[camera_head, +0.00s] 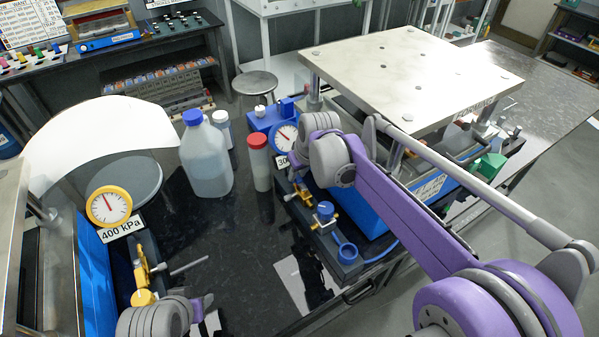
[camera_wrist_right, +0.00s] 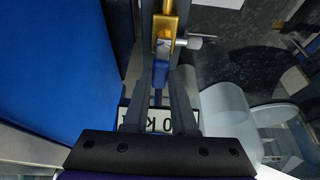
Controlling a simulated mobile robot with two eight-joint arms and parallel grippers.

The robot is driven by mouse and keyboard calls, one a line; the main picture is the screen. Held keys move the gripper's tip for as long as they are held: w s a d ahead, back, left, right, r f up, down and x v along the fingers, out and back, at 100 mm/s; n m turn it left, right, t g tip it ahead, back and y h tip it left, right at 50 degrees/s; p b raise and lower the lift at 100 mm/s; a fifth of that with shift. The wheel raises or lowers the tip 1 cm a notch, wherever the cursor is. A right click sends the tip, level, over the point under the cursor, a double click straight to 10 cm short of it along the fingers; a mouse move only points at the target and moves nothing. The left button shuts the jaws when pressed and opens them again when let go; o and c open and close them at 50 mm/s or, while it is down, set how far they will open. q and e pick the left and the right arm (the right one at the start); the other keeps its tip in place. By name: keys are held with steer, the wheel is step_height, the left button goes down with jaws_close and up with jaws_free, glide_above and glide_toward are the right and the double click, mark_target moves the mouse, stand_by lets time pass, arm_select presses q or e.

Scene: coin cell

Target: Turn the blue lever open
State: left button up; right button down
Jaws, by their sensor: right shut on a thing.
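In the right wrist view a blue lever (camera_wrist_right: 161,74) sits below a brass valve body (camera_wrist_right: 165,28). My right gripper (camera_wrist_right: 161,80) has its two dark fingers on either side of the lever and is shut on it. In the head view my purple right arm reaches to the blue machine on the right (camera_head: 360,212); its wrist hides the fingers and the lever there. Brass valve parts (camera_head: 303,190) show just below the wrist. My left arm's grey wrist is at the bottom left edge; its fingers cannot be made out.
A white-faced gauge (camera_head: 286,136) stands beside my right wrist. A yellow gauge (camera_head: 109,206) with a 400 kPa label is at left. A jug (camera_head: 205,158) and red-capped bottle (camera_head: 259,163) stand between.

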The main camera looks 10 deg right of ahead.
stand_by(0.6)
steer(key=c, duration=1)
jaws_free()
steer(key=shift+a, duration=0.1)
steer(key=shift+r, duration=0.1)
steer(key=v, duration=1)
steer(key=shift+s+r, duration=0.15)
steer(key=shift+r, duration=0.15)
steer(key=shift+f, duration=0.1)
